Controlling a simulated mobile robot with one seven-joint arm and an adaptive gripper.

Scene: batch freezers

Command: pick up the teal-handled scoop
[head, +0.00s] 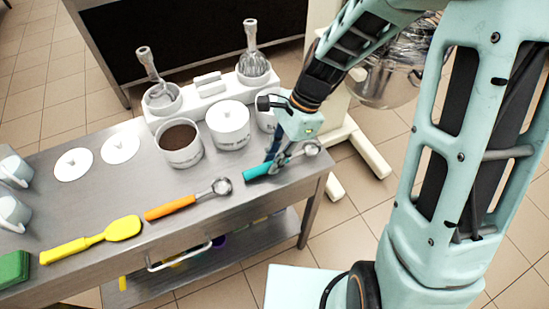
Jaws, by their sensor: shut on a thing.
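The teal-handled scoop (256,170) is near the right end of the steel table. Its handle points left and its metal bowl (311,149) is at the right. My gripper (275,158) comes down from above and is shut on the scoop around the handle's right part. The fingers hide part of the scoop's middle. I cannot tell whether the scoop touches the table or is slightly above it.
An orange-handled scoop (172,207) and a yellow spatula (100,238) lie to the left. A canister of brown powder (180,143), a lidded white canister (229,124) and another canister (265,119) stand close behind my gripper. The table's front edge is near.

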